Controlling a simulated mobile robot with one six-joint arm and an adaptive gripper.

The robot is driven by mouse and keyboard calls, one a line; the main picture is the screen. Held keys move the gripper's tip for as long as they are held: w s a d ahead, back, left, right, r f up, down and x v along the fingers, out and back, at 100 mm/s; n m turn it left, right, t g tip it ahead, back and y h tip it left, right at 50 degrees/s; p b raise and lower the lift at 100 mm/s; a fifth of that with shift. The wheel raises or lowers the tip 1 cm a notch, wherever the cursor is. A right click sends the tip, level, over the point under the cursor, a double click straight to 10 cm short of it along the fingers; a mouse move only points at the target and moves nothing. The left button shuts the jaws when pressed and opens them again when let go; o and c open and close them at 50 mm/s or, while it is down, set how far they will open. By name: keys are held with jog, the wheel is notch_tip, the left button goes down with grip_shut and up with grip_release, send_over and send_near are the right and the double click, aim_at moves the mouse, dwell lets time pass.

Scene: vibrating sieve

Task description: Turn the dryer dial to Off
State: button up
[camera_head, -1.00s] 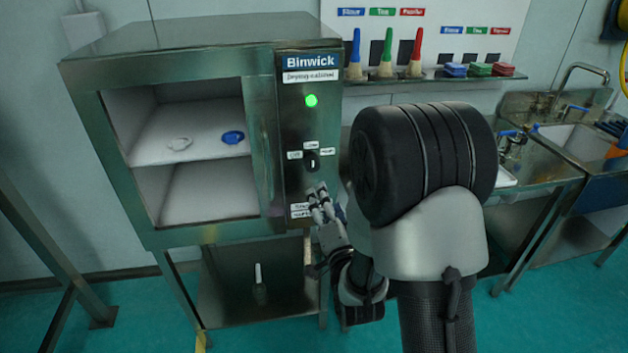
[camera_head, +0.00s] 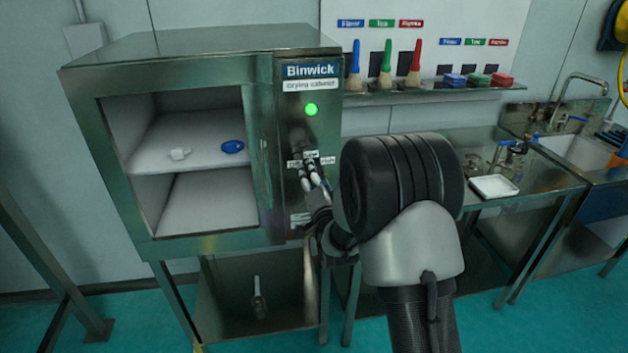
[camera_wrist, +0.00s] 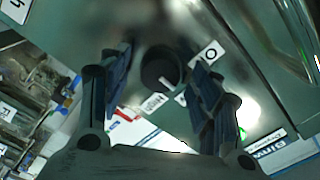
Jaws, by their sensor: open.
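The drying cabinet (camera_head: 190,55) stands at the left with its front open. The dial is a dark round knob (camera_wrist: 160,72) with a pale pointer mark, seen between my gripper's fingers in the wrist view. Small white labels (camera_wrist: 207,54) surround it. My gripper (camera_head: 313,172) is open in front of the cabinet's control panel (camera_head: 300,215), and it hides most of the dial in the head view. In the wrist view the two fingers (camera_wrist: 158,92) stand on either side of the knob. I cannot tell whether they touch it. A green light (camera_head: 311,110) glows above the dial.
A blue item (camera_head: 232,147) and a white item (camera_head: 180,153) lie on the cabinet's upper shelf. Brushes hang on the wall rack to the right, and a steel bench with a white tray (camera_head: 494,187) stands below.

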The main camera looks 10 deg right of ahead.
jog(key=shift+c, duration=0.6)
jog(key=c, duration=1)
jog(key=shift+n, duration=0.4)
jog(key=n, duration=1.1)
jog(key=o, duration=1.1)
